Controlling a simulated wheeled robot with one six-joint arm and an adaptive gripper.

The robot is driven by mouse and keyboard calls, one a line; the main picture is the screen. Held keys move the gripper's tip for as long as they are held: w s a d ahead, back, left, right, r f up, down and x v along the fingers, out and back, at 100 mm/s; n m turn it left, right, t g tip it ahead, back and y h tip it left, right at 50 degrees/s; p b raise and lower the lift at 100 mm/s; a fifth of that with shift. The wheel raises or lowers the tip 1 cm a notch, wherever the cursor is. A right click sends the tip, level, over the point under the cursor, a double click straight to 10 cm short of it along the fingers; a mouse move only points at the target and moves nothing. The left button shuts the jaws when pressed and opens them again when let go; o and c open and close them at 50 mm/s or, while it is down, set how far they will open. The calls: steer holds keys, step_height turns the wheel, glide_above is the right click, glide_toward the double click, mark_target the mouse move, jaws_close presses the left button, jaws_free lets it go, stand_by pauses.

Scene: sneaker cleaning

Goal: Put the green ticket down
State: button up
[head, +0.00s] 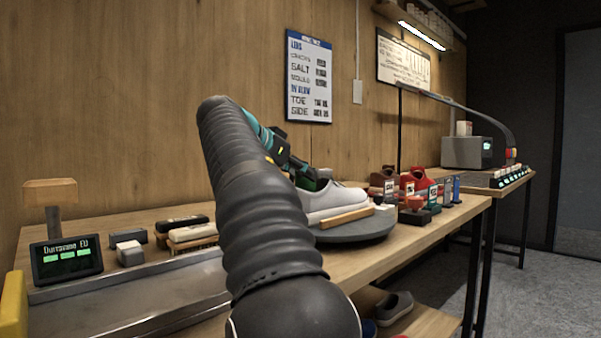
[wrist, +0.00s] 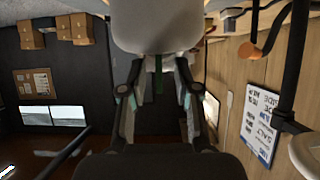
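A white sneaker (head: 335,197) sits on a round grey turntable (head: 352,230) on the bench. My gripper (head: 308,178) is at the sneaker's left end, partly hidden behind my arm. In the wrist view my gripper (wrist: 159,72) has its two fingers spread apart, with a pale rounded surface, likely the sneaker, just beyond the tips. A narrow dark green strip (wrist: 158,63), likely the green ticket, shows between the fingers against that surface. Neither finger visibly presses on it. A dark green patch also shows beside the gripper in the head view (head: 321,174).
A wooden block (head: 345,217) lies on the turntable's front. Red bottles (head: 415,182) stand right of it. Brushes (head: 192,232), a metal tray (head: 130,298) and a small display (head: 67,259) are at the left. A grey shoe (head: 394,306) lies on the lower shelf.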

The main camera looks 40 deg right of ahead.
steer(key=p+v, duration=0.2)
steer(key=v, duration=1)
steer(key=shift+r+p, duration=0.2)
steer(key=shift+p, duration=0.1)
steer(key=shift+s, duration=0.1)
